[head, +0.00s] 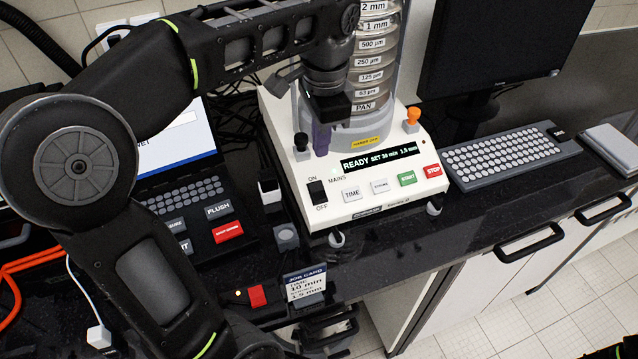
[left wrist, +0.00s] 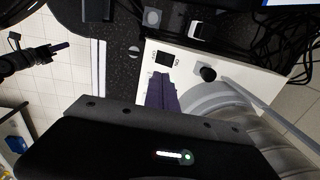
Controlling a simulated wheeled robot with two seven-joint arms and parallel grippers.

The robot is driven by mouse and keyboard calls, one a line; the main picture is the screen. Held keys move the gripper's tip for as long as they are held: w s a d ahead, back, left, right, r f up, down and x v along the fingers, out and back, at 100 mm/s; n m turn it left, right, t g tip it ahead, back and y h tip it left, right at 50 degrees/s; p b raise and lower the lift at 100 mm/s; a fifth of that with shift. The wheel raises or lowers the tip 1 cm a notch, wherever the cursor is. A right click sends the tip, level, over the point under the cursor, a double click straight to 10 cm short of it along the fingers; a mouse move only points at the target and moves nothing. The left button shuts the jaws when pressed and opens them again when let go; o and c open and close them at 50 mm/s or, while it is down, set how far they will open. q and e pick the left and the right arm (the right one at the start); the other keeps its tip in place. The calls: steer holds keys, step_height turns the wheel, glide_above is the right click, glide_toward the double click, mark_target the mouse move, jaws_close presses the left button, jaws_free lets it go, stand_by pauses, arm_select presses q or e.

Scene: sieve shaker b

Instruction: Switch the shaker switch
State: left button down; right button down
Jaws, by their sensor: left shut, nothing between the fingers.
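The shaker switch (head: 317,192) is a black rocker on the white sieve shaker's (head: 285,135) front panel, with ON above it and OFF below. It also shows in the left wrist view (left wrist: 165,59). Which side is pressed I cannot tell. The shaker's display (head: 380,159) is lit and reads READY. My left gripper (head: 321,147) points down with its purple fingers shut and empty, above the panel just behind the switch. Its fingers (left wrist: 161,82) appear close to the switch in the wrist view; contact is not visible. My right gripper (left wrist: 60,46) is small at the left there, away from the shaker.
A black knob (head: 301,141) stands behind the switch and an orange knob (head: 413,115) at the right. START (head: 407,178) and STOP (head: 432,170) buttons lie right of the switch. A laptop-like panel (head: 215,205) stands left, a keyboard (head: 500,155) right, and a job card (head: 304,284) in front.

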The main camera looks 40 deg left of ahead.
arm_select(q)
steer(key=b, duration=0.6)
glide_toward(317, 197)
steer(key=f, duration=0.4)
steer(key=f+p, duration=0.1)
steer(key=f, duration=0.2)
steer(key=shift+w+a, duration=0.2)
steer(key=shift+w, duration=0.05)
steer(key=shift+f+y+b, duration=0.3)
steer(key=shift+f+b, duration=0.1)
steer(key=shift+b, duration=0.4)
steer(key=shift+s+d+t+b, duration=0.1)
steer(key=shift+s+t+b, duration=0.05)
steer(key=shift+t+b, duration=0.2)
steer(key=shift+r, duration=0.15)
steer(key=shift+p, duration=0.35)
